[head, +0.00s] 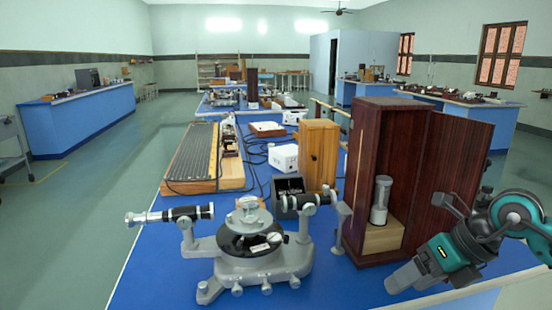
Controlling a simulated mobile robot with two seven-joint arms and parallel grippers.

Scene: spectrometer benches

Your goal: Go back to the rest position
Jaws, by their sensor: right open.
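My right gripper (402,280) shows at the lower right, on the teal and grey end of my right arm. It is open, and nothing shows in it. It points down and left, in front of the dark wooden cabinet's right side and near the bench's right edge. Whether it touches anything is hard to tell. My left gripper is not in view.
A grey spectrometer (266,262) stands at the front of the blue bench (165,285). The dark wooden cabinet (364,180), door open to the right, holds a lamp (380,200). Floor is clear at left (70,220).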

